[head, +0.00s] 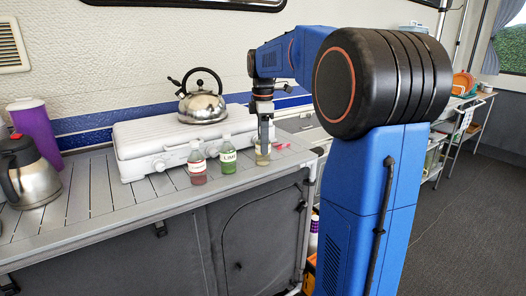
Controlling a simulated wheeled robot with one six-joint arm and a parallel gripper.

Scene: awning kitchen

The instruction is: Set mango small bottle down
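A small bottle with pale yellowish contents (262,157), which looks like the mango small bottle, is upright at the counter's right part. My gripper (263,138) points straight down over it, with the fingers at its upper part. The fingers hide the bottle's cap and label. They are too small in this view to show whether they are shut on the bottle or open around it. The bottle's base is at or very near the counter top (130,198); I cannot tell whether it touches.
A green bottle labelled LIME (228,160) and a red bottle (197,166) stand left of the gripper. Behind them is a white case-like stove (160,141) with a steel kettle (202,105). A steel jug (28,172) and purple cup (36,126) stand far left. Small pink items (280,146) lie right.

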